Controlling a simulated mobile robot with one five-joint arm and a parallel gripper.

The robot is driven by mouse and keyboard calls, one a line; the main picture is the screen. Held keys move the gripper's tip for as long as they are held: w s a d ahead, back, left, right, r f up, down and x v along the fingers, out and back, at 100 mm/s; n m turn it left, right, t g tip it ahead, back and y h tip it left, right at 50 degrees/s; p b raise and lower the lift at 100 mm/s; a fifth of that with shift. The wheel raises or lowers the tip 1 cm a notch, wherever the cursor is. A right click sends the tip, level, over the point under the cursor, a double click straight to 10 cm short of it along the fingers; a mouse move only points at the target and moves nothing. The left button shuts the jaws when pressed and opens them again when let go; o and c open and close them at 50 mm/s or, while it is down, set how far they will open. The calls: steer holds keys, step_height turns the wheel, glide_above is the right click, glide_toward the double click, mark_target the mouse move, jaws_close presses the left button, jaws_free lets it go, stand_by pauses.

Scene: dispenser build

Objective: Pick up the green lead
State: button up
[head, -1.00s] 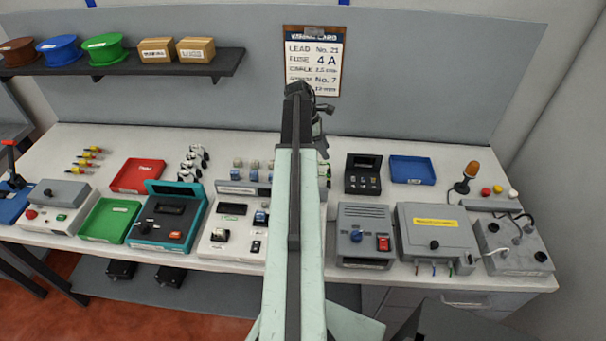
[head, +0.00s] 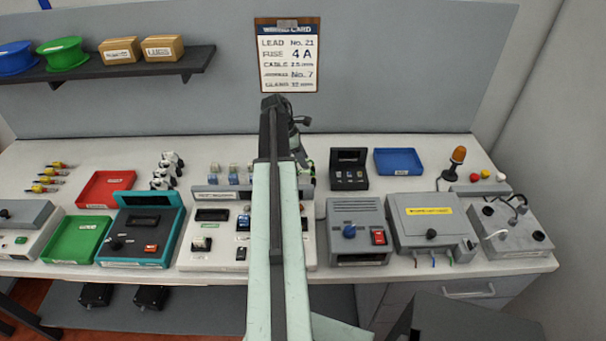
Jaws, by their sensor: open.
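Short thin coloured leads (head: 433,262) hang from the front lower edge of a grey box with a yellow label (head: 428,211), right of centre on the bench. They are tiny here, and I cannot tell for certain which one is green. My arm reaches forward over the middle of the bench. My gripper (head: 299,122) is at its far end, below the work card, well to the left of the grey box and apart from the leads. The jaws are open; the fingertips are partly hidden by the arm and hard to make out. Nothing is visibly held.
Left of the grey box stands a grey unit with a blue knob (head: 355,232); right of it, a grey block with cables (head: 512,232). A blue tray (head: 398,162) and an amber beacon (head: 453,165) stand behind. Green (head: 76,240) and red (head: 104,190) trays lie left.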

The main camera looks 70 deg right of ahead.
steer(key=b+x, duration=0.2)
steer(key=x, duration=0.2)
steer(key=shift+b, duration=0.3)
steer(key=shift+r, duration=0.15)
jaws_close()
steer(key=shift+r, duration=0.1)
